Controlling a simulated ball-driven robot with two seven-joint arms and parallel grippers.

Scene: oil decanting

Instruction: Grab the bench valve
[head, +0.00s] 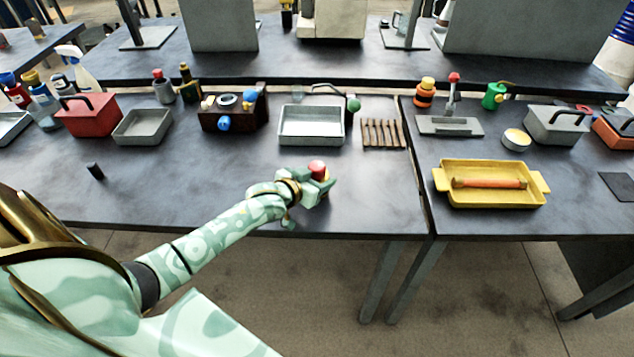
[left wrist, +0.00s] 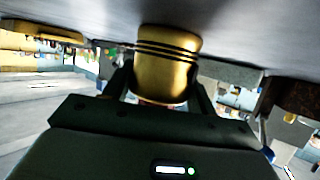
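The bench valve shows in the head view as a red knob (head: 317,167) at the front edge of the left table, most of it hidden by my left gripper (head: 304,188). In the left wrist view a brass cylinder (left wrist: 168,65) with dark rings stands between the two dark fingers (left wrist: 165,88); it seems to be the valve's body. A bit of red shows below it. The fingers flank the cylinder closely on both sides. I cannot tell whether they press on it. My right gripper is not in view.
A grey tray (head: 311,126), a wooden rack (head: 382,134), a brown box (head: 233,112) and a red canister (head: 88,116) stand farther back. A yellow tray (head: 490,196) is on the right table. A small black cylinder (head: 95,171) is at left. The table between is clear.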

